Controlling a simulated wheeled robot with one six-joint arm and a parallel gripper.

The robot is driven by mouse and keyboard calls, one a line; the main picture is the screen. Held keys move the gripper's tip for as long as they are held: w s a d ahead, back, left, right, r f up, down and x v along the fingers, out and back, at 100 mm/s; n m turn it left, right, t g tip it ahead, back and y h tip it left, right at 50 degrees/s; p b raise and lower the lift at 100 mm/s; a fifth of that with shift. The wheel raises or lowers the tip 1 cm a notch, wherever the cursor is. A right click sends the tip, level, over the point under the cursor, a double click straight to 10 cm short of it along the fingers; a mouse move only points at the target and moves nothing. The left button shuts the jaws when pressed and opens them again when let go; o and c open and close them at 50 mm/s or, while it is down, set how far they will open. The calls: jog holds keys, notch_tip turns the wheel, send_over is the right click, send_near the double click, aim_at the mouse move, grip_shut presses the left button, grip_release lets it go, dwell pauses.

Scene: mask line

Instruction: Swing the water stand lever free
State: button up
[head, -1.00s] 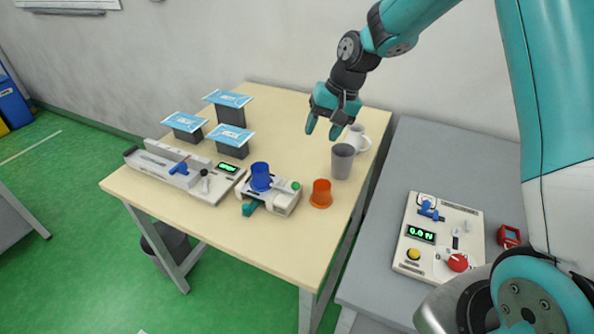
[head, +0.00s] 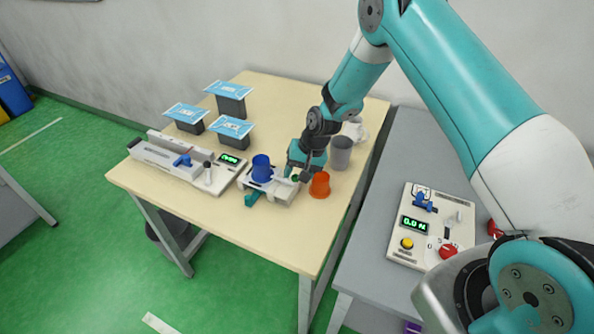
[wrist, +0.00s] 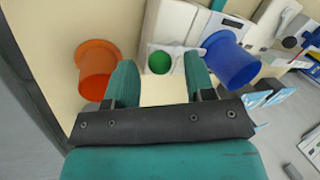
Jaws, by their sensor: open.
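A low white stand (head: 283,190) sits near the front edge of the wooden table, with a blue cup (head: 261,168) on it. No label shows that this is the water stand. My gripper (head: 300,174) is open and empty at the stand's right end. In the wrist view its fingertips (wrist: 160,77) lie on either side of the green button, with the blue cup to the right; contact cannot be told.
An orange cup (head: 320,185) stands close right of the stand. A grey cup (head: 341,152) and white mug (head: 355,130) are behind my gripper. A control panel (head: 431,228) is right.

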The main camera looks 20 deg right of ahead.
jog(key=shift+a+f, duration=0.15)
jog(key=shift+f, duration=0.25)
jog(key=c, duration=0.9)
